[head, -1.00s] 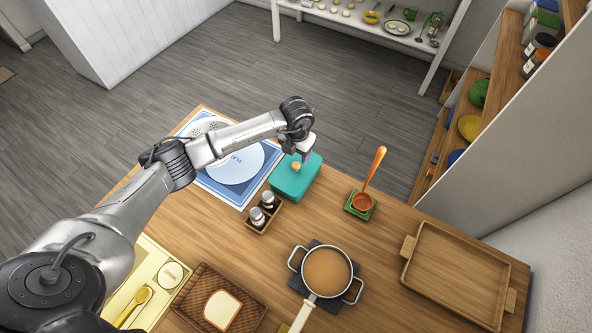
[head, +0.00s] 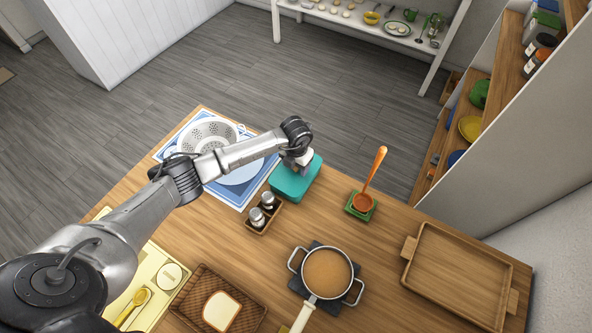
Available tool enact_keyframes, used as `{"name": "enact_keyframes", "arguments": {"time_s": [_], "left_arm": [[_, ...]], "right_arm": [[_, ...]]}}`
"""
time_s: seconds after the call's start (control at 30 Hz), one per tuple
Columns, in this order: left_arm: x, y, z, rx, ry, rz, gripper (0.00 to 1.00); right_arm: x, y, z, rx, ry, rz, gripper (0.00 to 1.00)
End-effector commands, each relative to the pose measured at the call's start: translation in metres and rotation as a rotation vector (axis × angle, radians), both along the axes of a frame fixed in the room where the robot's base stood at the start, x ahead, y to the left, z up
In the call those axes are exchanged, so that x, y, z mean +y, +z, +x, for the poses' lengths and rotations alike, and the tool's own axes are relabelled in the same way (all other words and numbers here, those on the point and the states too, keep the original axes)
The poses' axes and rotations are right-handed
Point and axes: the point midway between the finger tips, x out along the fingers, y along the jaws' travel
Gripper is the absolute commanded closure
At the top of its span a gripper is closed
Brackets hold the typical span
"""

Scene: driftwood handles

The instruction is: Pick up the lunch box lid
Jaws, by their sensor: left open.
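The teal lunch box (head: 293,184) stands near the far edge of the wooden table, with its teal lid (head: 306,175) on top. The small knob on the lid is now hidden behind my gripper. My left gripper (head: 299,168) is over the middle of the lid, low and pointing down. It is open, but its fingertips are hard to make out, and I cannot tell whether they touch the lid or the knob. My right gripper is not in view.
A colander (head: 210,134) and plate on a blue mat lie left of the box. A shaker caddy (head: 263,214) stands in front. A pot (head: 327,273) and an empty wooden tray (head: 457,275) are nearer.

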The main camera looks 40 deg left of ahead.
Motion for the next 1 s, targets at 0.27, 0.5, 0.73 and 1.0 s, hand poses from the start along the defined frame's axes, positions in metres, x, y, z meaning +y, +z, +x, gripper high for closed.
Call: {"name": "enact_keyframes", "arguments": {"time_s": [0.27,0.5,0.73,1.0], "left_arm": [[0.0000,0.0001,-0.0002,0.001,0.000,0.000,0.58],[0.0001,0.0002,-0.0002,0.001,0.000,0.000,0.81],[0.0002,0.0004,-0.0001,0.001,0.000,0.000,0.96],[0.0006,0.0076,0.0001,0.000,0.000,0.001,0.97]], "right_arm": [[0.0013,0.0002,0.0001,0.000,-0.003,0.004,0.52],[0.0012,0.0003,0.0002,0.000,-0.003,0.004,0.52],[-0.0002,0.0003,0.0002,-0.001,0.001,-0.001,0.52],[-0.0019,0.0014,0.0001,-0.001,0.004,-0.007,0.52]]}}
